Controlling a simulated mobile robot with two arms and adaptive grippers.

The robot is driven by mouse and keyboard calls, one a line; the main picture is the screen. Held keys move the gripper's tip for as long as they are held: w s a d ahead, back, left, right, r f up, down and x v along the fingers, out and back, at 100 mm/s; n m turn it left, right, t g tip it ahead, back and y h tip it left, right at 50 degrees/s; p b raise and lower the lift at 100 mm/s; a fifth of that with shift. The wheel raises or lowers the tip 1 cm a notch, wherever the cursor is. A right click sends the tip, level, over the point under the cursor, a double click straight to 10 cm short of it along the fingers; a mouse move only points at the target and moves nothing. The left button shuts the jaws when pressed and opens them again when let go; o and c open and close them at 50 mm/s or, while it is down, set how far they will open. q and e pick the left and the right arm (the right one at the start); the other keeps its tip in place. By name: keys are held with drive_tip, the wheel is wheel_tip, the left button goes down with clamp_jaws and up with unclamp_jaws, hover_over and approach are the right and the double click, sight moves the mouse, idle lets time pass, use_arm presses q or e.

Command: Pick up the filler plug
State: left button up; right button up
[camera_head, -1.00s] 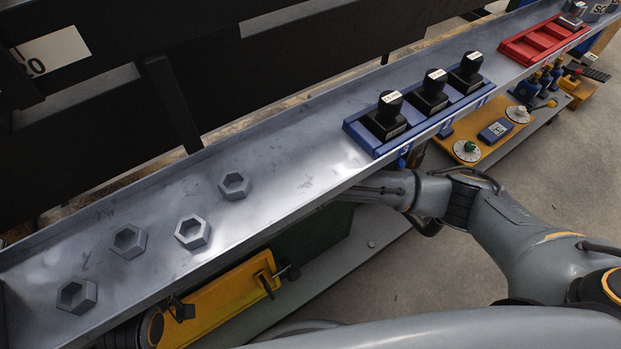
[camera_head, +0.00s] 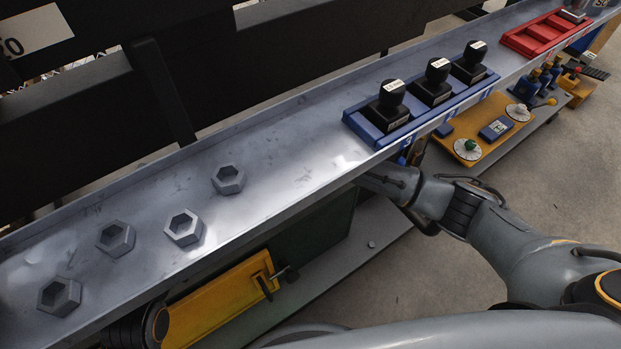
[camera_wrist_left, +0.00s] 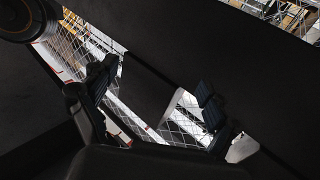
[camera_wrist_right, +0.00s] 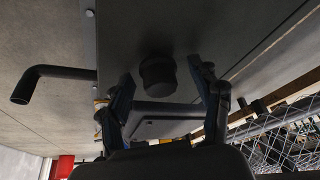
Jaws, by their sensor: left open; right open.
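I cannot single out the filler plug for certain. A dark round knob (camera_wrist_right: 157,77) sticks out of a dark panel in the right wrist view, and it may be the plug. My right gripper (camera_wrist_right: 170,95) is open, its fingers on either side of the knob in the picture. The knob appears beyond them, and I see no contact. In the head view the right gripper is mostly hidden at the tray's front edge. My left gripper (camera_wrist_left: 155,95) is open and empty in the left wrist view, facing dark beams and wire mesh.
A long grey tray (camera_head: 290,140) carries several hex nuts (camera_head: 184,227), a blue holder (camera_head: 366,136) with three black knobs (camera_head: 437,75), and a red rack (camera_head: 540,38). Dark beams stand behind. Below are a yellow panel (camera_head: 215,312) and a yellow board with dials (camera_head: 467,149).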

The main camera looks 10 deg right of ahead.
drive_tip(key=c, duration=1.3)
drive_tip(key=shift+o, duration=0.2)
drive_tip(key=shift+r, duration=0.2)
